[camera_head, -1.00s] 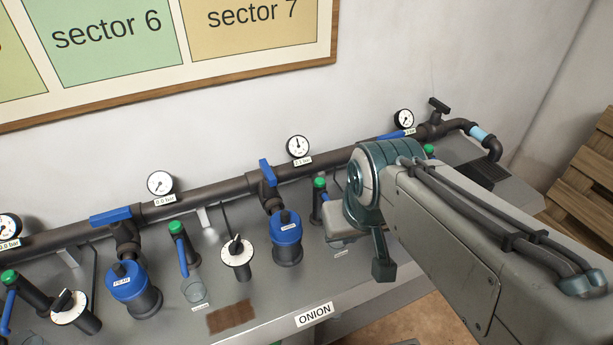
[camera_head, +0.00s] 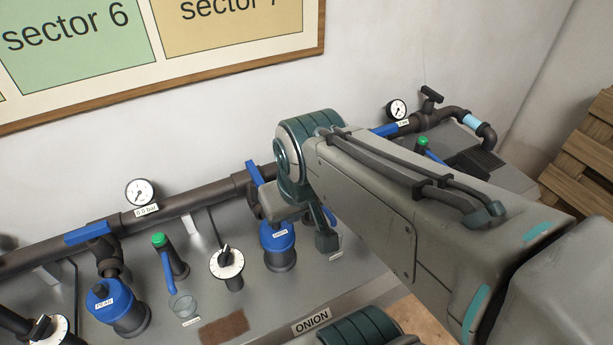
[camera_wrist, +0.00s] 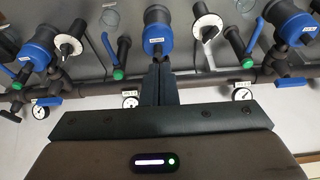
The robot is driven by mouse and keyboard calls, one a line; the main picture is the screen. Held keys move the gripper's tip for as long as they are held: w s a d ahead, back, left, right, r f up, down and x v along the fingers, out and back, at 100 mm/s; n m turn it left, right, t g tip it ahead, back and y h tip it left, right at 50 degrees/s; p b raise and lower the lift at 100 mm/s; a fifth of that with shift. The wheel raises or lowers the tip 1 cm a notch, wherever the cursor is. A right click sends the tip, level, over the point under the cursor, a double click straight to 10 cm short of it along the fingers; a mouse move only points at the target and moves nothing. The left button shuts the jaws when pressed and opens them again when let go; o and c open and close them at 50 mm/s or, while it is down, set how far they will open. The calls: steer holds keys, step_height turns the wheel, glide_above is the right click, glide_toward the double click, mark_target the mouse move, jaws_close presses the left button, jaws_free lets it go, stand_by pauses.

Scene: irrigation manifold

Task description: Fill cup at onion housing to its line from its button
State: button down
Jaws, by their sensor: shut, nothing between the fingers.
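The onion housing (camera_head: 278,240) is a blue-capped dark cylinder behind the ONION plate (camera_head: 312,322); it seems to be the middle housing in the wrist view (camera_wrist: 157,28). My gripper (camera_wrist: 158,66) is shut and empty, its fingertips in front of that housing; whether they touch anything cannot be told. Left of it in the wrist view are a green button (camera_wrist: 118,74) on a dark post and a clear cup (camera_wrist: 110,19). The cup's line and water level cannot be made out.
The pear housing (camera_head: 118,308) stands left, with another green button (camera_head: 159,240), cup (camera_head: 184,306) and white dial (camera_head: 227,262) beside it. A dark pipe (camera_head: 180,202) with blue valve handles and gauges (camera_head: 140,193) runs behind. The brown mat (camera_head: 224,330) lies clear in front.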

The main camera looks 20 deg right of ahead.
steer(key=w+d+f+m+t+y+b, duration=0.1)
steer(key=w+f+m+y, duration=0.1)
steer(key=w+m, duration=0.35)
steer(key=w+f+m+y+b, duration=0.1)
steer(key=w+f+m+y, duration=0.1)
steer(key=w+m, duration=0.4)
steer(key=w+d+f+m+t+h+b, duration=0.1)
steer(key=w+d+f+m+t, duration=0.3)
steer(key=w+d+m, duration=0.9)
step_height(320, 180, down, 2)
steer(key=shift+d+f+h, duration=0.2)
steer(key=shift+d+h, duration=0.3)
steer(key=shift+d, duration=0.7)
steer(key=shift+b, duration=0.3)
step_height(320, 180, down, 8)
steer(key=b, duration=0.6)
steer(key=shift+r, duration=0.25)
steer(key=shift+f+b, duration=0.7)
steer(key=shift+b, duration=0.25)
